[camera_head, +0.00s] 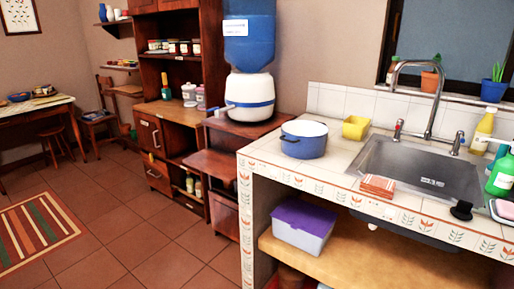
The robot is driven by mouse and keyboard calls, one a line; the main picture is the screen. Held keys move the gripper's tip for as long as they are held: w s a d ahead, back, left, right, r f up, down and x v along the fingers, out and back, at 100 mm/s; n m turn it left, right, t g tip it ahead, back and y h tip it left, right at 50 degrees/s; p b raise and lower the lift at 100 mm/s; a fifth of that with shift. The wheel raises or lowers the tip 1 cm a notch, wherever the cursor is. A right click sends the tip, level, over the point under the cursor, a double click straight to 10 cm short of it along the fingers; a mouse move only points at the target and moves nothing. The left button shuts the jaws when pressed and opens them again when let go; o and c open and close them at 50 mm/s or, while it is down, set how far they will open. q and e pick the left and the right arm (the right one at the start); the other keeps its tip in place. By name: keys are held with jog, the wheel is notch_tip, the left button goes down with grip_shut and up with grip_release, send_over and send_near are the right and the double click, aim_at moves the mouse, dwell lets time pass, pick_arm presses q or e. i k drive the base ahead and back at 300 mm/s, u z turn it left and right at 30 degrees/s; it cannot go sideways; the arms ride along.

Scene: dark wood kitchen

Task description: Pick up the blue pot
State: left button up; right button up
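The blue pot (304,142) stands upright on the left end of the tiled counter (335,166), close to its left edge. Neither of my grippers shows in the head view.
A yellow container (355,128) stands just right of the pot. The steel sink (425,170) with its tall faucet (437,90) lies further right. A water dispenser (249,90) stands behind left.

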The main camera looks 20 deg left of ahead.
aim_at(300, 139)
jog(key=u, duration=0.8)
jog(key=k, duration=1.05)
jog(key=u, duration=1.3)
jog(key=i, duration=1.9)
jog(key=z, duration=0.6)
jog(key=i, duration=1.15)
jog(key=z, duration=1.2)
